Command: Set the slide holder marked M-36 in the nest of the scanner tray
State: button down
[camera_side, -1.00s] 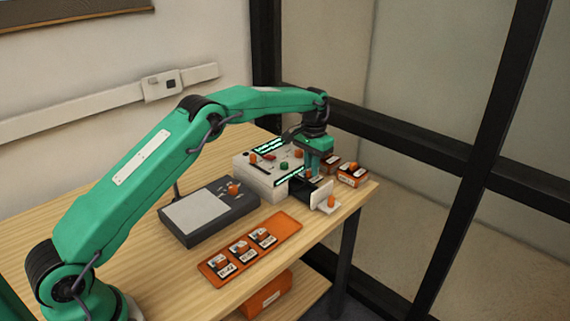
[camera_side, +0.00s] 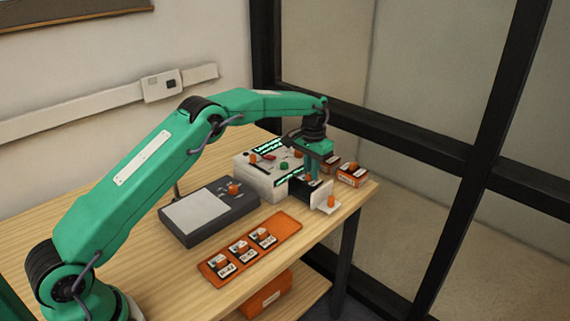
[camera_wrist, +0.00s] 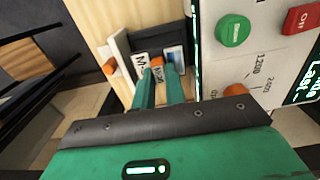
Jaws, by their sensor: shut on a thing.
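My gripper (camera_side: 312,178) is at the scanner tray, pointing down; its fingers (camera_wrist: 159,78) are shut on the orange knob of a slide holder (camera_wrist: 142,60). The holder's white label shows an "M-"; a finger covers part of the rest, so I cannot read the full mark. The scanner tray (camera_side: 322,196) is pulled out from the white scanner (camera_side: 258,177), with a pale front plate and an orange knob (camera_wrist: 110,66). The holder is at the tray's dark recess (camera_wrist: 176,36). I cannot tell whether it rests on the bottom or is just above it.
An orange tray (camera_side: 285,225) with several labelled slide holders lies at the table's front. A dark light panel (camera_side: 208,214) stands left of the scanner. The scanner's face has a green button (camera_wrist: 233,30).

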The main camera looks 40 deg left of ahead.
jog(key=shift+f, duration=0.1)
jog(key=shift+f, duration=0.75)
jog(key=shift+f, duration=0.25)
jog(key=shift+f, duration=0.55)
jog(key=shift+f, duration=0.4)
dwell(0.4)
dwell(0.5)
jog(key=c, duration=1.4)
grip_release()
jog(key=shift+o, duration=0.2)
jog(key=shift+r, duration=0.1)
